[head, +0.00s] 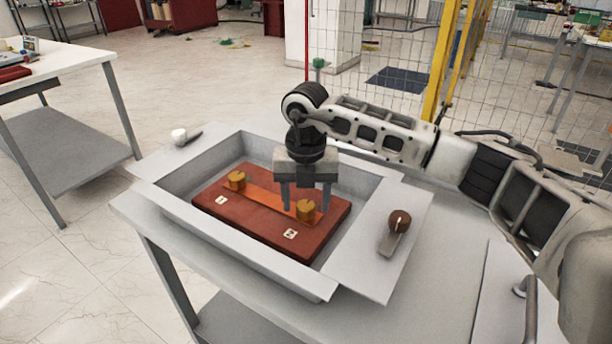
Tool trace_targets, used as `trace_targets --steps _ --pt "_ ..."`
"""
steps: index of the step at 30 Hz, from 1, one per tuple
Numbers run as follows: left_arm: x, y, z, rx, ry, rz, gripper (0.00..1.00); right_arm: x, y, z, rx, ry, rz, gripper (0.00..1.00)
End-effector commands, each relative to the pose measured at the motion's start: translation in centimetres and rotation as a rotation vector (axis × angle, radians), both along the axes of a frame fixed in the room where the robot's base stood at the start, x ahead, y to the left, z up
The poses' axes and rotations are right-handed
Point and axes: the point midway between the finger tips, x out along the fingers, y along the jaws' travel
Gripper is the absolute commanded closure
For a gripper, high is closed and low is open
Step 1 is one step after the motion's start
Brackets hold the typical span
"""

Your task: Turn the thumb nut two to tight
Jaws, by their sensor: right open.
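A red-brown board (262,228) lies in a grey open tray (228,258) on the table. A flat copper bar (270,197) runs across the board. A brass thumb nut (236,181) stands at the bar's left end, by a white label that seems to read 1. Thumb nut two (305,210), also brass, stands at the right end, near a label (290,233) that seems to read 2. My right gripper (305,205) points down with open fingers over thumb nut two, which shows by the fingertips. Whether the fingers touch it I cannot tell. My left gripper is not in view.
A dark round knob (399,221) with a grey handle sits on the tray's right flange. A small white round thing (179,136) sits on the left flange. Another table (60,65) stands at the left.

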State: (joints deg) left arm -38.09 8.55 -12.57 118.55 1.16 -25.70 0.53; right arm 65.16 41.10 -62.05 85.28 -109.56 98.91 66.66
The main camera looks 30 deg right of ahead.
Motion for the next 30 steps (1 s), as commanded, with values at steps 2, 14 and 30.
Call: trace_targets --steps 2,14,30 --pt "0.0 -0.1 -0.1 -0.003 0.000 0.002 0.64 0.1 0.0 1.0 0.002 -0.003 0.000 0.43" --pt "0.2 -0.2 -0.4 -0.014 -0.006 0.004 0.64 0.1 0.0 10.2 0.001 -0.007 0.000 0.43" --pt "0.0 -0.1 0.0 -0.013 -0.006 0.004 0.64 0.0 -0.1 15.7 0.000 -0.002 -0.001 0.43"
